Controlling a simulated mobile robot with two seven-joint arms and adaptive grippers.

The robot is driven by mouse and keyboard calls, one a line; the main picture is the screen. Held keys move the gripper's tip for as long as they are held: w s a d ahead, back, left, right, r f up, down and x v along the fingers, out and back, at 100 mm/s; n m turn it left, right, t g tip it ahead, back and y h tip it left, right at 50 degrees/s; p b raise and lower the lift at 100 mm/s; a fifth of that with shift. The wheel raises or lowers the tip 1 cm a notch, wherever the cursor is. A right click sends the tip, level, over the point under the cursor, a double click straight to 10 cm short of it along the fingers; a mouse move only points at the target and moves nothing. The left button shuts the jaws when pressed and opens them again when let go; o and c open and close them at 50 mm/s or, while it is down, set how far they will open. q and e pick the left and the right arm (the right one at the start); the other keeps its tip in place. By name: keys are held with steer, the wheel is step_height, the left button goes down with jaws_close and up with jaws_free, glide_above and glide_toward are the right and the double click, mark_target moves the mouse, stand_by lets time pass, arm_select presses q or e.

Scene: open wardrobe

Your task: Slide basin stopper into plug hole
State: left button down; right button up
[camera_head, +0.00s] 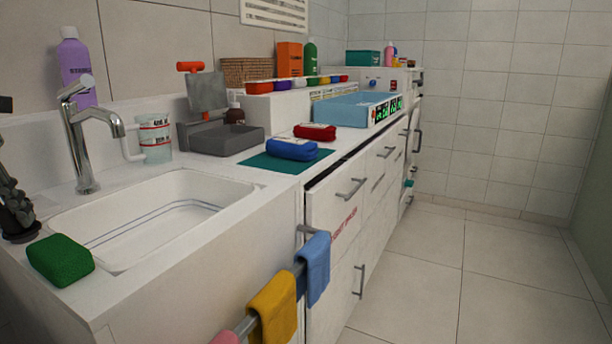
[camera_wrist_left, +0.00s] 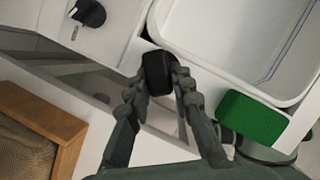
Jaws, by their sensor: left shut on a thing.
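My left gripper (camera_head: 14,205) is at the left edge of the head view, by the basin's left end. In the left wrist view, its two dark fingers (camera_wrist_left: 158,90) are shut on a black block-like piece, likely the stopper (camera_wrist_left: 157,70). The piece is close to a corner of the white basin (camera_wrist_left: 205,55); I cannot tell whether it touches the rim. The basin (camera_head: 150,255) is sunk in the white counter and looks empty. No plug hole can be made out in either view. My right gripper is not in view.
A green sponge (camera_head: 60,260) sits at the basin's front left corner, right of my left gripper. A chrome tap (camera_head: 82,140) rises behind the basin. A cup (camera_head: 155,138) and grey box (camera_head: 222,140) stand beyond. Cloths (camera_head: 272,308) hang on the front rail.

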arm_select(q)
steer(key=shift+r, duration=0.15)
steer(key=shift+r+p, duration=1.65)
steer(key=shift+r, duration=0.75)
